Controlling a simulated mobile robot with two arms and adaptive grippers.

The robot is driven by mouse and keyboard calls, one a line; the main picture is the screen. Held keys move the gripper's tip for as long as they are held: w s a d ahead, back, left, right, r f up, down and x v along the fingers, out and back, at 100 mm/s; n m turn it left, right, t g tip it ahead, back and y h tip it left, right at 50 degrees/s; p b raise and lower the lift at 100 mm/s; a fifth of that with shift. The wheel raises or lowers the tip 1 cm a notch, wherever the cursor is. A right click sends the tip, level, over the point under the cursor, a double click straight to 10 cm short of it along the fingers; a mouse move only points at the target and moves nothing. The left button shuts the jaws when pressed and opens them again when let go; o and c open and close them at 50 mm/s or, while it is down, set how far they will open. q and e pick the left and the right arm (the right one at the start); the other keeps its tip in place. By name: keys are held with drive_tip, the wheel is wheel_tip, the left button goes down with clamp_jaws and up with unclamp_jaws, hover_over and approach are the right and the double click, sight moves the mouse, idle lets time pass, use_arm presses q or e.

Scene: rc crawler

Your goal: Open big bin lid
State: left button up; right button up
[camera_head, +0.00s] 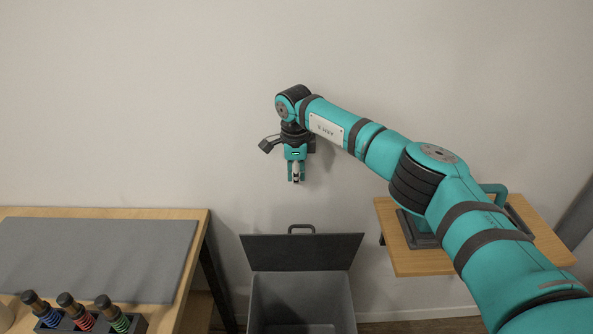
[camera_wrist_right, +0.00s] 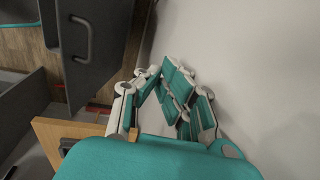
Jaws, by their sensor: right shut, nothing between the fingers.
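The big grey bin (camera_head: 300,303) stands on the floor between two tables. Its dark lid (camera_head: 302,252) is up, standing near upright at the back of the bin, and the inside of the bin shows. A dark handle (camera_head: 301,228) sits on the lid's top edge. My right gripper (camera_head: 296,178) is shut and empty, pointing down above the lid handle and apart from it. In the right wrist view, the shut fingers (camera_wrist_right: 178,85) are near the wall, with the lid (camera_wrist_right: 90,45) and its handle to their left. My left gripper is not in view.
A wooden table with a grey mat (camera_head: 95,255) is at the left. A rack (camera_head: 90,323) with several dark-topped items stands at its front. A small wooden table (camera_head: 420,262) is at the right, partly behind my right arm. The wall behind is bare.

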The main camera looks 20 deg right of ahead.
drive_tip(key=shift+t, duration=0.4)
drive_tip(key=r, duration=0.1)
drive_tip(key=w+r, duration=0.1)
drive_tip(key=r, duration=0.3)
drive_tip(key=shift+w+d, duration=0.35)
drive_tip(key=shift+w, duration=0.05)
drive_tip(key=shift+o, duration=0.9)
drive_tip(key=s+r, duration=0.1)
drive_tip(key=r, duration=0.1)
drive_tip(key=shift+s+a+r, duration=0.3)
drive_tip(key=shift+s+r, duration=0.1)
drive_tip(key=shift+s+r+g, duration=0.2)
drive_tip(key=shift+r+g, duration=0.1)
drive_tip(key=shift+a, duration=0.1)
drive_tip(key=shift+s+f, duration=0.1)
drive_tip(key=shift+s, duration=0.05)
